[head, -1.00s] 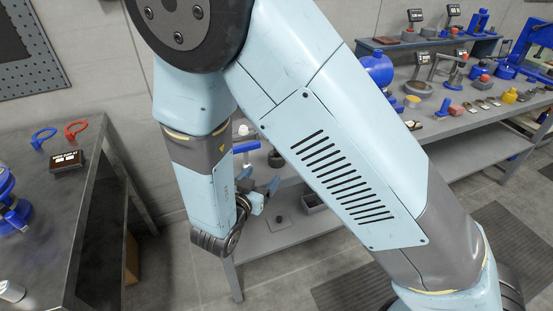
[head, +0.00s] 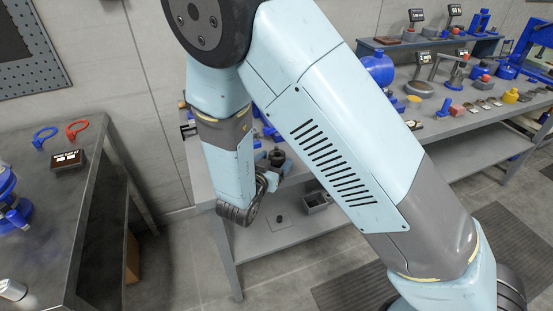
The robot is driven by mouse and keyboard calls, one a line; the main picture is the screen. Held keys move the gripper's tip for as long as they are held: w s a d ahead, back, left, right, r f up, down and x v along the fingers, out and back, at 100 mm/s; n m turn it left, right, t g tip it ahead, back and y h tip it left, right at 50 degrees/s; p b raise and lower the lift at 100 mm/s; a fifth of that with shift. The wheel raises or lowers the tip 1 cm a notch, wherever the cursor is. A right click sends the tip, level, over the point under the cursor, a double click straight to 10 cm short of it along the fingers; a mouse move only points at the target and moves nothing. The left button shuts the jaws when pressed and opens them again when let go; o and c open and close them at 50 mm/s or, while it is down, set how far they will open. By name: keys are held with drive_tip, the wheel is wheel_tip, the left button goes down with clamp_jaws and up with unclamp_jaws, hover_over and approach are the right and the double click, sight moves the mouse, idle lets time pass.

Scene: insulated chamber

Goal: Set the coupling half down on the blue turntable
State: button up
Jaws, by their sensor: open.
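My gripper (head: 276,167) is at the far end of my arm, left of centre in the head view, over the near edge of the far bench. It is small and partly covered by my wrist; its fingers stand apart. A small dark round piece (head: 278,155) shows right at the fingers; I cannot tell whether it is the coupling half, or whether the fingers touch it. I cannot make out the blue turntable; my arm covers much of that part of the bench.
The grey bench (head: 465,122) runs to the right with many small parts, a blue tank (head: 378,68) and a blue press. A lower shelf holds a grey bin (head: 316,201).

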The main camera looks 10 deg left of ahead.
drive_tip(key=c, duration=1.4)
drive_tip(key=shift+s+r, duration=0.1)
